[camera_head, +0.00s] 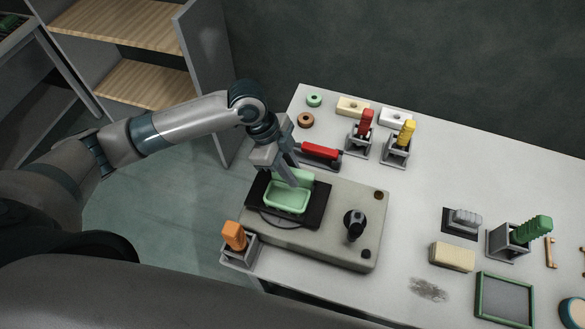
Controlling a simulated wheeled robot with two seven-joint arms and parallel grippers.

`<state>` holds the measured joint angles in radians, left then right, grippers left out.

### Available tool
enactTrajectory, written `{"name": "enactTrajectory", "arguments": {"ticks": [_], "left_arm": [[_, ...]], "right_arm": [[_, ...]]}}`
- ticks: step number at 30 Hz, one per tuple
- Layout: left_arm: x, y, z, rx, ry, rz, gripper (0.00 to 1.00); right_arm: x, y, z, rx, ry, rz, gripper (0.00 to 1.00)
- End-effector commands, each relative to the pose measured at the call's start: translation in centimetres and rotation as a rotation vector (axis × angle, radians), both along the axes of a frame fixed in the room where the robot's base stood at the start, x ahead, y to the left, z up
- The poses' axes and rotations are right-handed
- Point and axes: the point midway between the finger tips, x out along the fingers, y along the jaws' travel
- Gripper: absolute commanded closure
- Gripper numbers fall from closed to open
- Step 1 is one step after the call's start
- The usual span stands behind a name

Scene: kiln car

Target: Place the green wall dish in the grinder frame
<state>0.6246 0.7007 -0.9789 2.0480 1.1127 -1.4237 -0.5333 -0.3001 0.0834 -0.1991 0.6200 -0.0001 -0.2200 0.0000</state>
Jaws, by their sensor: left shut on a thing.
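The green wall dish (287,203) is a pale green open box with rounded corners. It is over the black square plate (318,208) on top of the grey grinder body (300,236); I cannot tell whether it touches the plate. My left gripper (292,180) reaches down from above and is shut on the dish at its far side. The fingers hide part of the dish's far wall. The plate and a dark curved edge below it seem to be the grinder frame. My right gripper is not in view.
A black knob (354,222) stands on the grinder's right part. An orange-handled tool in a holder (235,237) is at the table's left corner. A red-handled tool (320,151) lies behind the grinder. Red and yellow tools stand farther back. A green-rimmed tray (505,300) is front right.

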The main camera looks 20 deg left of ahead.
Motion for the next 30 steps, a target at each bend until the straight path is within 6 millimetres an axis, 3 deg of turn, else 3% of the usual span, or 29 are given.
{"name": "enactTrajectory", "arguments": {"ticks": [11, 12, 14, 30], "left_arm": [[0.0, 0.0, -0.3, -0.001, -0.001, -0.001, 1.00], [0.0, 0.0, -0.3, 0.000, 0.000, -0.001, 0.74], [0.0, 0.0, -0.3, 0.000, 0.000, -0.001, 0.63], [0.1, 0.3, 0.8, -0.001, -0.004, 0.000, 0.63]], "right_arm": [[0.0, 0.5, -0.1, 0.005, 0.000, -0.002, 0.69], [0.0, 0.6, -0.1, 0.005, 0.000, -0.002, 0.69], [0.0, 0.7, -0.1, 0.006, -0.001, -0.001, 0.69], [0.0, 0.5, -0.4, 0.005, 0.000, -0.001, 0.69]]}}
